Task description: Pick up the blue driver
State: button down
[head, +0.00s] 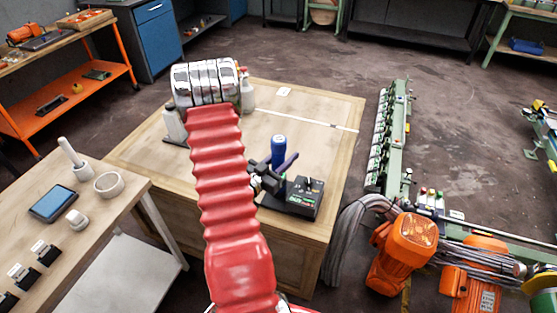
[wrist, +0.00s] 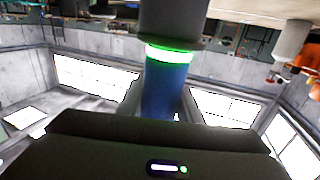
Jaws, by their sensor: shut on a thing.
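The blue driver (head: 279,148) stands upright above the front right part of the wooden bench top. My gripper (head: 273,172) is shut around it, with black jaw parts at its left and right. The driver's lower part is partly hidden by the gripper. In the wrist view the blue driver (wrist: 165,92) sits behind my gripper's dark body, with a glowing green ring and a dark grey section above the blue part. I cannot tell whether the driver touches the bench or the device beside it.
A black control box (head: 303,196) is right beside the gripper on the wooden bench (head: 315,105). A side table (head: 125,205) holds a tablet and cups. Orange motors (head: 404,245) are at right.

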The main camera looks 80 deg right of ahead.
jog(key=shift+r, duration=0.15)
notch_tip(320, 180, up, 18)
dwell(1.2)
dwell(1.0)
